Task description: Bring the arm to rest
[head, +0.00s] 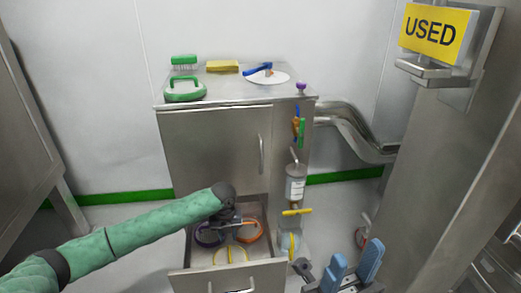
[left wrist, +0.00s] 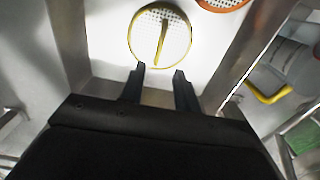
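My left arm, in a green sleeve, reaches in from the left in the head view. Its gripper (head: 232,218) is over the open drawer of the steel cabinet. In the left wrist view the left gripper (left wrist: 159,72) has two dark fingers apart, with nothing between them. A yellow-rimmed perforated disc (left wrist: 149,14) lies just beyond the fingertips, apart from them as far as I can see. A grey part with two blue pads (head: 370,262) stands at the head view's bottom edge. I cannot tell whether it belongs to my right gripper.
The drawer (head: 262,276) also holds purple (head: 207,240) and orange (head: 262,232) rings. A green-handled tool (head: 184,96), brushes and a white disc lie on the cabinet top (head: 220,90). A bottle (head: 295,188) hangs at its right side. A steel column (head: 445,160) stands at right.

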